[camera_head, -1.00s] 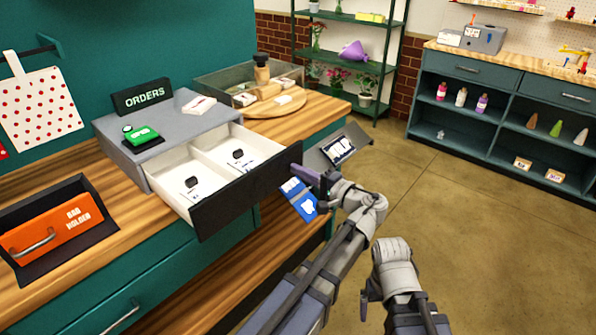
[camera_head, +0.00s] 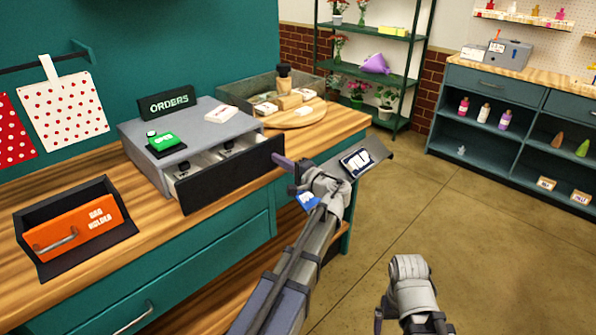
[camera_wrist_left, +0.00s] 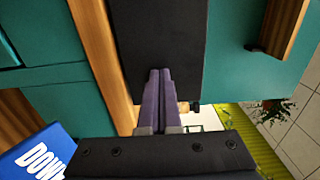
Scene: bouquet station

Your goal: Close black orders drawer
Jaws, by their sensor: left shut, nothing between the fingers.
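The orders drawer (camera_head: 232,172) has a black front and pale inner compartments. It sticks partway out of the grey cabinet (camera_head: 200,130), which carries a black ORDERS sign (camera_head: 166,102). My left gripper (camera_head: 280,160) is shut and empty, its purple fingertips at the right end of the drawer front. In the left wrist view the closed fingers (camera_wrist_left: 159,90) lie against or just before the black front (camera_wrist_left: 160,35); exact contact is hard to tell. My right arm shows low in the head view, with a dark part of its gripper (camera_head: 379,316); its jaw state is unclear.
A green block (camera_head: 166,142) and a white card (camera_head: 220,113) sit on the cabinet. An orange bag holder (camera_head: 70,232) stands at left on the wooden counter. The floor at right is clear.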

